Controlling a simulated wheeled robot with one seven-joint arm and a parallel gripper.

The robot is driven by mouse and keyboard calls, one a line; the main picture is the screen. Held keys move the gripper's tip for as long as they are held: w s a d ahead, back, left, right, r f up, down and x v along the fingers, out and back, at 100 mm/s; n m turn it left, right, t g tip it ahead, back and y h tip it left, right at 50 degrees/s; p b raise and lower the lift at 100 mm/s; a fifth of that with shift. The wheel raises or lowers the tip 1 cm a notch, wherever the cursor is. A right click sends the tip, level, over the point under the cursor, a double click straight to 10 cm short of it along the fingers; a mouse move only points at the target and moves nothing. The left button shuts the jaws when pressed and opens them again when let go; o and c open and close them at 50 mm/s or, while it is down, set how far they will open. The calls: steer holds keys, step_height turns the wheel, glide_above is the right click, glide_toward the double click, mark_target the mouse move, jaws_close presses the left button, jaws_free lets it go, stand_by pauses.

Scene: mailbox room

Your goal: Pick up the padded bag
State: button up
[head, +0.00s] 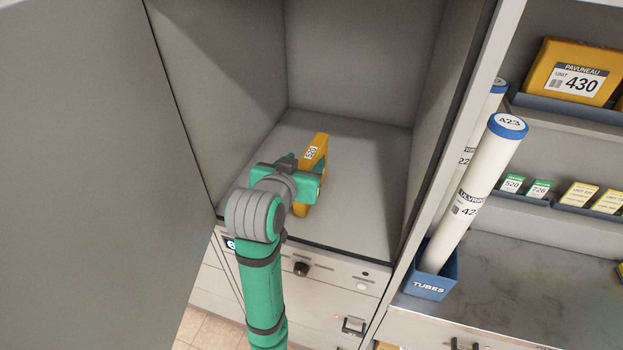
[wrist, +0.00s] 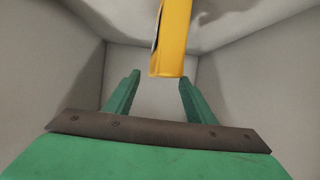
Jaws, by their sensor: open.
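Contact with the bag cannot be told.
Grey compartment walls stand close on both sides and behind. An open door (head: 90,170) fills the left. To the right, long white tubes (head: 478,190) stand in a blue holder (head: 430,272), beside shelves with a yellow parcel (head: 575,72) and small boxes. The compartment floor right of the bag is clear.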

mark_target(310, 159)
steer(key=x, duration=0.5)
steer(key=shift+d, duration=0.25)
steer(key=shift+c, duration=0.6)
